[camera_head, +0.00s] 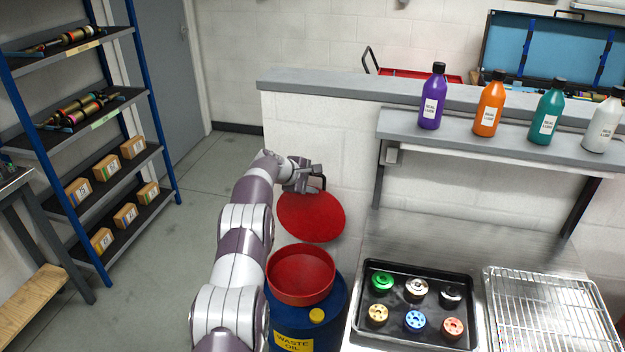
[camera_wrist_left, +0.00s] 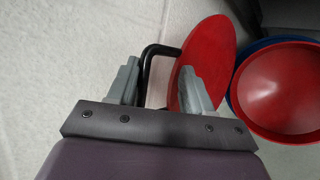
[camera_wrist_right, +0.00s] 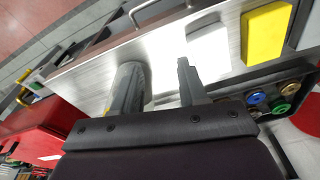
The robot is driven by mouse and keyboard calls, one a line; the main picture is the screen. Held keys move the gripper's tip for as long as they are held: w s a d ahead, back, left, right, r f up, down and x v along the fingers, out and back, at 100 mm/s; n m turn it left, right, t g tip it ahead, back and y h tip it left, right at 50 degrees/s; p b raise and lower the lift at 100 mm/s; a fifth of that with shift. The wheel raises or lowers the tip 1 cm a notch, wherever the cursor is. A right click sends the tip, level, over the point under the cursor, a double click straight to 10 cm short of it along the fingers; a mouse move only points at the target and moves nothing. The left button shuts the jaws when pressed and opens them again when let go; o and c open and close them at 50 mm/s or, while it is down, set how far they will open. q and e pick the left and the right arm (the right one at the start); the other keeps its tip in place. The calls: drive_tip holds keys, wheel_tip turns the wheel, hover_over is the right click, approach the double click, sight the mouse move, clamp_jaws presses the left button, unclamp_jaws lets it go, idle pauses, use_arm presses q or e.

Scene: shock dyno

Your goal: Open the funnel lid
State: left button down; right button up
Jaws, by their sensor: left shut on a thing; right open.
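The red round funnel lid (camera_head: 311,216) stands tilted up above and behind the red funnel (camera_head: 301,275), whose bowl is uncovered. The funnel sits on the blue waste oil drum (camera_head: 310,318). My left gripper (camera_head: 309,186) is at the lid's top edge, shut on the lid's black handle. In the left wrist view the handle (camera_wrist_left: 148,68) shows between the fingers, with the lid (camera_wrist_left: 208,62) to its right and the funnel (camera_wrist_left: 282,92) farther right. My right gripper (camera_wrist_right: 157,85) is open and empty above a metal surface in the right wrist view; it is out of the head view.
A black tray (camera_head: 365,318) of coloured round parts and a wire rack (camera_head: 552,305) lie on the bench right of the drum. Several bottles stand on the wall shelf (camera_head: 400,122). A block wall (camera_head: 320,150) is behind the lid.

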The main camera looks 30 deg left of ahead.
use_arm(q)
drive_tip(key=shift+s+d+f, duration=0.15)
drive_tip(key=shift+s+f, duration=0.05)
drive_tip(key=shift+f, duration=0.55)
drive_tip(key=c, duration=1.2)
unclamp_jaws()
drive_tip(key=shift+o, duration=0.2)
drive_tip(key=shift+f, duration=0.1)
use_arm(e)
wheel_tip(320, 180, down, 3)
drive_tip(key=b, duration=0.3)
drive_tip(key=shift+w+f, duration=0.1)
drive_tip(key=shift+f, duration=0.1)
use_arm(q)
drive_tip(key=w+r+v, duration=0.1)
drive_tip(key=v, duration=1.2)
drive_tip(key=shift+s+a, duration=0.15)
drive_tip(key=shift+a, duration=0.05)
use_arm(e)
drive_tip(key=shift+w, duration=0.1)
